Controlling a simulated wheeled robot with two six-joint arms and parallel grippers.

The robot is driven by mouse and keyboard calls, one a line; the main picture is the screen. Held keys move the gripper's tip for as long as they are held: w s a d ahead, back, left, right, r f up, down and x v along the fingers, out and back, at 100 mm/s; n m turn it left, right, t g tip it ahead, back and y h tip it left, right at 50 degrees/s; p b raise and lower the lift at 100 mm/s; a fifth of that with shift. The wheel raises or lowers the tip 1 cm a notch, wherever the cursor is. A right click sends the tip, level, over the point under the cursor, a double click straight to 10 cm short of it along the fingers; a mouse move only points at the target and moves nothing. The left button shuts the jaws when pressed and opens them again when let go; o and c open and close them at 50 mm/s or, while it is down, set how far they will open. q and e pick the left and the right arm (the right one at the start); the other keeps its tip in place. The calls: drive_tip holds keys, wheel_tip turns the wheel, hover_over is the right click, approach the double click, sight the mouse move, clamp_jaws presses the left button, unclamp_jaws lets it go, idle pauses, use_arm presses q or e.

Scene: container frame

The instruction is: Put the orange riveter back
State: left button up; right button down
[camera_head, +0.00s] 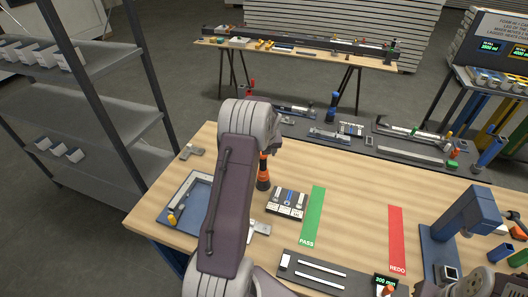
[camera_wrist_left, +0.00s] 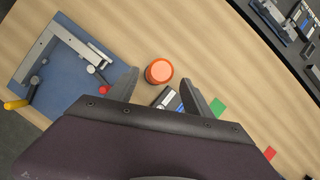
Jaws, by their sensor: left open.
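The orange riveter (camera_head: 263,183) stands upright on the wooden table, just right of my left arm in the head view, with orange and dark bands. In the left wrist view its round orange end (camera_wrist_left: 159,71) shows just beyond and between my left fingertips. My left gripper (camera_wrist_left: 160,86) is open, with nothing seen between its fingers. In the head view my own arm hides most of that gripper. My right gripper is not in view.
A blue plate with a grey angled fixture (camera_head: 180,199) lies left of my arm. Right of the riveter are a small black-and-white block (camera_head: 287,201), a green PASS strip (camera_head: 313,214) and a red REDO strip (camera_head: 397,239). A blue press (camera_head: 467,217) stands at right. Bare wood separates the strips.

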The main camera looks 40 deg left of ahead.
use_arm(q)
drive_tip(key=s+d+r+n+h, duration=0.1)
drive_tip(key=s+d+r+n, duration=0.1)
drive_tip(key=s+d+n, duration=0.45)
drive_tip(key=s+d+r+n+h, duration=0.1)
drive_tip(key=s+d+r+n, duration=0.15)
drive_tip(key=d+n, duration=0.6)
drive_tip(key=s+d+f+n+g+h, duration=0.1)
drive_tip(key=s+d+f+n+g, duration=0.1)
drive_tip(key=s+d+n, duration=0.8)
drive_tip(key=s+n, duration=0.2)
drive_tip(key=s, duration=0.2)
drive_tip(key=shift+s+d+n, duration=0.15)
drive_tip(key=shift+d+n, duration=0.15)
drive_tip(key=shift+d, duration=0.05)
